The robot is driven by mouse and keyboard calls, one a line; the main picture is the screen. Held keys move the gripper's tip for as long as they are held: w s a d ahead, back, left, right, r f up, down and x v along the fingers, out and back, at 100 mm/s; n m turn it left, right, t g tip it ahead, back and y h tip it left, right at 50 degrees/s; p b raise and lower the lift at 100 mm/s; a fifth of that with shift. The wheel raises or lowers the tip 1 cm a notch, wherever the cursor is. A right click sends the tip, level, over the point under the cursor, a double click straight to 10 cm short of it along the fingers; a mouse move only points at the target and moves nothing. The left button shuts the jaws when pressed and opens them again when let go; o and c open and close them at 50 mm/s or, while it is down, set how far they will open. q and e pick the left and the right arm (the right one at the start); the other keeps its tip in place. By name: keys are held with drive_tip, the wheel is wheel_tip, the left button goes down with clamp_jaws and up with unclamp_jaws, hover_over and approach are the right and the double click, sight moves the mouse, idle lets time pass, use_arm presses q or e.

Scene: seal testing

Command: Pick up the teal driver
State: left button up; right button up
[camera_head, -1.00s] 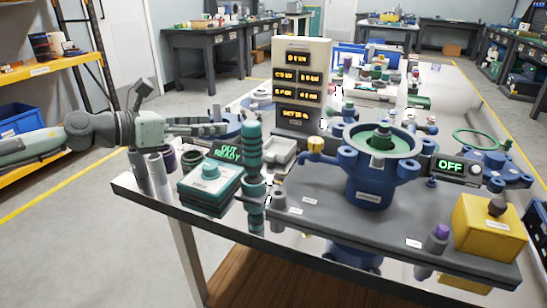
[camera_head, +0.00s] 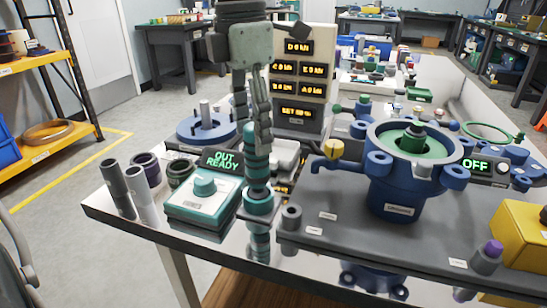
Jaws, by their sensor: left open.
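The teal driver (camera_head: 257,167) stands upright near the front edge of the table, with a ribbed teal body and a lighter teal collar at its foot. My left gripper (camera_head: 252,130) points straight down at the driver's top, its fingers open. One finger hangs left of the driver's upper end and the other overlaps that end in the picture. I cannot tell whether the fingers touch it. My right gripper is not in view.
Grey cylinders (camera_head: 118,188) stand farther left. A dark plate (camera_head: 350,236) with a blue housing (camera_head: 400,185) lies right. A display panel (camera_head: 305,75) stands behind.

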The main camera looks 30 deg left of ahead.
sight(257, 161)
use_arm(q)
drive_tip(key=shift+f+y, duration=0.25)
drive_tip(key=shift+y, duration=0.05)
drive_tip(key=f, duration=0.7)
drive_tip(key=shift+w+d+f, duration=0.15)
drive_tip(key=shift+w, duration=0.1)
clamp_jaws()
drive_tip(key=shift+w, duration=0.1)
drive_tip(key=shift+r, duration=0.6)
drive_tip(key=r, duration=0.3)
drive_tip(key=shift+s+r, duration=0.25)
drive_tip(key=s+a+r, duration=0.1)
drive_tip(key=s+r, duration=0.5)
drive_tip(key=s, duration=0.5)
drive_tip(key=shift+a+r, duration=0.2)
drive_tip(key=shift+a, duration=0.2)
